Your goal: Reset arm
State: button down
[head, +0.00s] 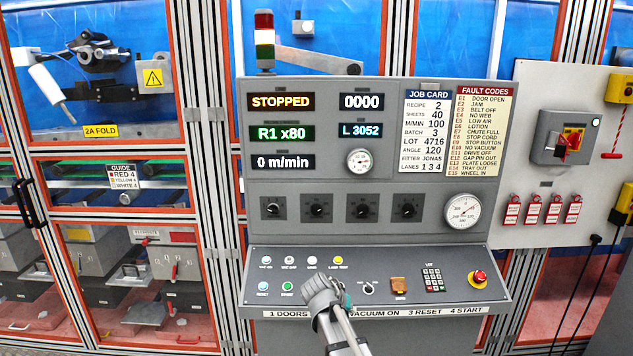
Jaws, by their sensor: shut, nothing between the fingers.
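My gripper (320,285) is shut and empty. It is in front of the sloping desk (415,262) of a grey control console, at the lower middle of the head view. The arm comes up from the bottom edge. A blue button labelled RESET (263,286) and a green button labelled START (287,286) are to the left of the gripper. A black selector knob (368,288) is just to its right. I cannot tell whether the gripper touches the desk. It hides part of the desk and of the label strip along its front.
Displays above read STOPPED (281,101), R1 x80 and 0 m/min. A red emergency stop (477,279) and a keypad (433,280) are at the desk's right. Red-framed machine doors (120,152) stand at left. A grey panel at right carries a red-yellow switch (570,140) and red padlock tags.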

jog(key=s+d+f+n+g+y, duration=0.1)
jog(key=s+d+f+g+y, duration=0.1)
jog(key=s, duration=0.8)
jog(key=s+d+f+n+g+y, duration=0.1)
jog(key=s+d+f+g+y, duration=0.1)
jog(key=s, duration=0.8)
jog(key=d+g+y, duration=0.1)
jog(key=d+y, duration=0.1)
jog(key=d, duration=0.1)
jog(key=shift+d+f, duration=0.2)
jog(key=shift+f, duration=0.15)
